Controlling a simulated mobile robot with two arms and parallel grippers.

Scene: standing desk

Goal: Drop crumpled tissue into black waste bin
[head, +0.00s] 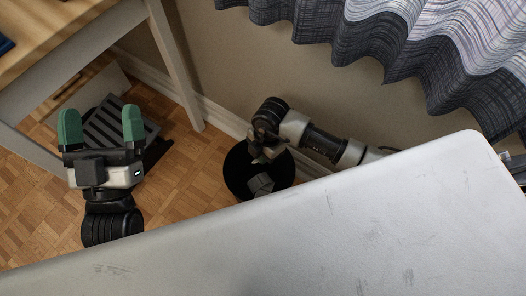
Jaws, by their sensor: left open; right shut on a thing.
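The round black waste bin (233,178) stands on the floor by the wall, partly hidden behind the light desk panel. My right gripper (262,160) points down over the bin's opening, with its arm coming in from the right. It is shut on the tissue, mostly hidden by the gripper. A grey, crumpled-looking piece (262,184) shows just below the fingers, within the bin's outline. I cannot tell whether this piece is in the fingers or lies in the bin. My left gripper (101,125) has green fingertips, is open and empty, and is well left of the bin.
The pale desk top (300,235) fills the lower right and covers the bin's front edge. A wooden table (50,35) with white legs stands at the upper left. A dark slatted object (105,112) is behind my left gripper. A curtain (380,35) hangs at the upper right.

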